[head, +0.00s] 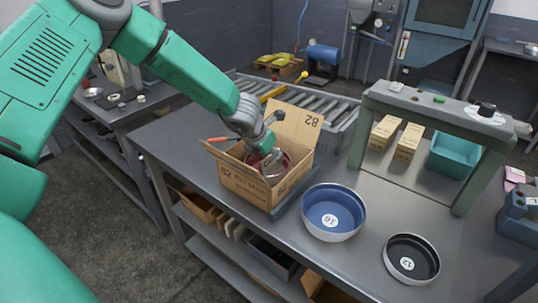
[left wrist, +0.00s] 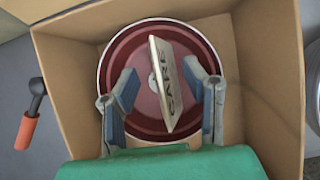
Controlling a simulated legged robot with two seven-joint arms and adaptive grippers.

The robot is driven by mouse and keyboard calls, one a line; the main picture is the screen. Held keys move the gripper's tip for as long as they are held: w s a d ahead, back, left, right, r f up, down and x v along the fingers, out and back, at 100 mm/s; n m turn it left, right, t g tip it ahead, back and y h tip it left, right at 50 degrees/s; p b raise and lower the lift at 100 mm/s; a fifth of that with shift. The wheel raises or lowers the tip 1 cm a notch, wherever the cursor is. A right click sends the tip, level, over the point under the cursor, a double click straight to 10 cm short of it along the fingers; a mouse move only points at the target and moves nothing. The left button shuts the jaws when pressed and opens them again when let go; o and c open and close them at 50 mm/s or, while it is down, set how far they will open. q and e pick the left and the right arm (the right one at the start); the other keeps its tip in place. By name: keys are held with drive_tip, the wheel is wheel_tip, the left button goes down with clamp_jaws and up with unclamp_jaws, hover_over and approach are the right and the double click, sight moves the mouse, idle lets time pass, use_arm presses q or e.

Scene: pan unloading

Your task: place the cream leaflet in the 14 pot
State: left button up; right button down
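The cream leaflet (left wrist: 167,85), marked "CARE", stands tilted on edge inside a dark red pot (left wrist: 112,62) in the left wrist view. The red pot sits in an open cardboard box (head: 243,184) on the table. Its white label is mostly covered by the leaflet, so its number cannot be read. My left gripper (left wrist: 161,72) reaches down into the box, with fingers spread on both sides of the leaflet and a gap visible on the left. In the head view the left gripper (head: 268,158) partly hides the pot. My right gripper is out of view.
A blue pot marked 16 (head: 333,211) and a smaller black pot (head: 411,258) stand right of the box. A grey-green frame (head: 440,108) stands over small cartons and a teal bin (head: 455,153). A roller conveyor (head: 310,97) runs behind. The box flaps stand up around my gripper.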

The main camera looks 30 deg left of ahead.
use_arm(q)
drive_tip(key=shift+a+f, duration=0.25)
drive_tip(key=shift+a, duration=0.5)
drive_tip(key=shift+d+r, duration=0.15)
drive_tip(key=r+p, duration=0.6)
drive_tip(key=r, duration=0.1)
drive_tip(key=shift+d, duration=0.35)
drive_tip(key=shift+a+f+p, duration=0.15)
drive_tip(key=shift+a+p, duration=0.15)
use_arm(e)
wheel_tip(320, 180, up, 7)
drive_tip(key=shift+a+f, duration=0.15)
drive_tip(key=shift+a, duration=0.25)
use_arm(q)
drive_tip(key=shift+d, duration=0.2)
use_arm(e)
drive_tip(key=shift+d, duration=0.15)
